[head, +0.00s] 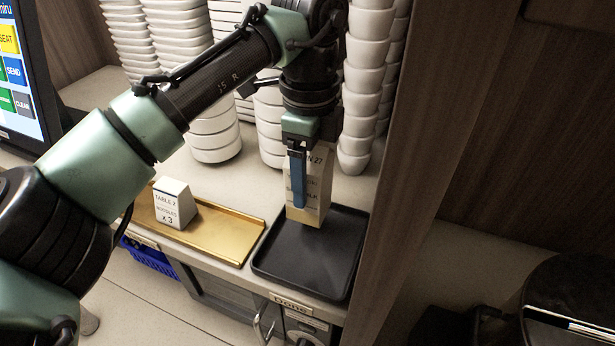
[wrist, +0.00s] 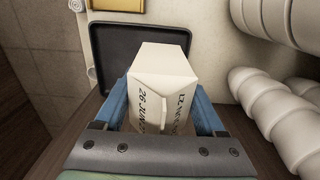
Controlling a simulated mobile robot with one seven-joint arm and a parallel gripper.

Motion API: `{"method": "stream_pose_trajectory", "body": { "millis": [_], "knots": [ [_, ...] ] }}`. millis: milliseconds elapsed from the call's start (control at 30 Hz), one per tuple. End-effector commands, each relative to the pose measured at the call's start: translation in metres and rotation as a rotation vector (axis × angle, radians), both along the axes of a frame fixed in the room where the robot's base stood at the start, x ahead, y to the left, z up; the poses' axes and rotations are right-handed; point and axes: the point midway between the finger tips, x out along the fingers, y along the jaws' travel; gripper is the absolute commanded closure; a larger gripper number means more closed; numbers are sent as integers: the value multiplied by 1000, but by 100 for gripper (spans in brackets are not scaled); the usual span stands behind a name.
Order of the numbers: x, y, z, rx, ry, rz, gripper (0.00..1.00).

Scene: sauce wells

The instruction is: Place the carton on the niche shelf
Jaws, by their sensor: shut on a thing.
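The carton (head: 320,180) is a pale box with dark print, upright between the blue fingers of my gripper (head: 300,195). My gripper points down and is shut on it. In the wrist view the carton's top (wrist: 162,62) fills the space between the two fingers (wrist: 163,105). The carton is over the back of a black tray (head: 305,262) on the niche shelf (head: 352,192). I cannot tell whether its bottom touches the tray. The fingers hide part of its printed face.
A gold tray (head: 225,240) with a small white table card (head: 174,203) lies left of the black tray. Stacks of white bowls (head: 366,75) stand close behind the carton. A wooden post (head: 440,120) bounds the right side. The front of the black tray is clear.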

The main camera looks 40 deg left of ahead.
Motion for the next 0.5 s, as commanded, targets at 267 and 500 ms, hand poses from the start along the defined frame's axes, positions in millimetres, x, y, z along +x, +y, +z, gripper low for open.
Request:
{"method": "stream_pose_trajectory", "body": {
  "millis": [267, 500],
  "knots": [
    [0, 0, -19, 1, -2, 1, 100],
    [0, 0, -21, -1, -1, 0, 100]
  ]
}}
